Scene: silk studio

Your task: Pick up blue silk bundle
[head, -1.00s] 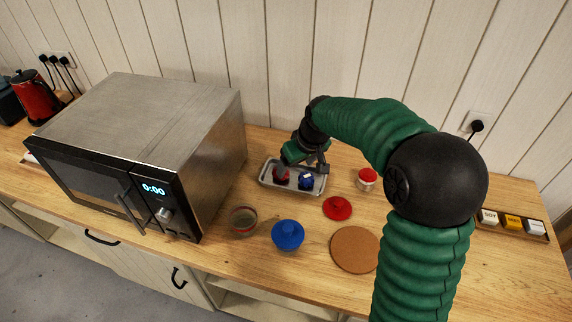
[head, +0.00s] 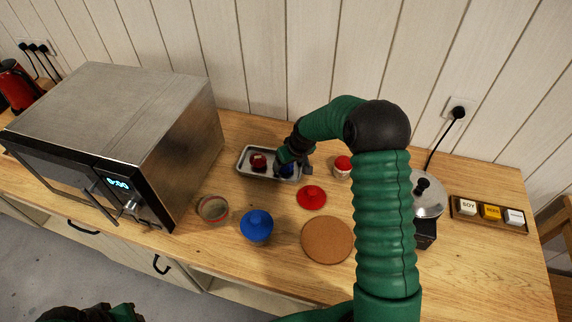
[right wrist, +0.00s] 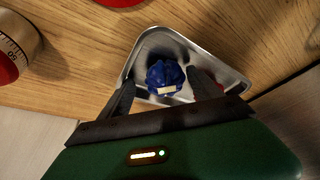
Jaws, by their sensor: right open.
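The blue silk bundle (right wrist: 165,79), with a pale label, lies in the metal tray (right wrist: 144,47). In the head view the bundle (head: 287,171) is mostly hidden by my right gripper (head: 293,166), which is low over the right half of the tray (head: 243,153). In the right wrist view my right gripper (right wrist: 160,77) is open, with one finger on each side of the blue bundle. Whether the fingers touch it I cannot tell. A red bundle (head: 258,160) lies at the left in the same tray. My left gripper does not show.
The microwave (head: 120,120) stands left of the tray. A red-topped timer (head: 342,167) stands right of the tray. The wall is close behind.

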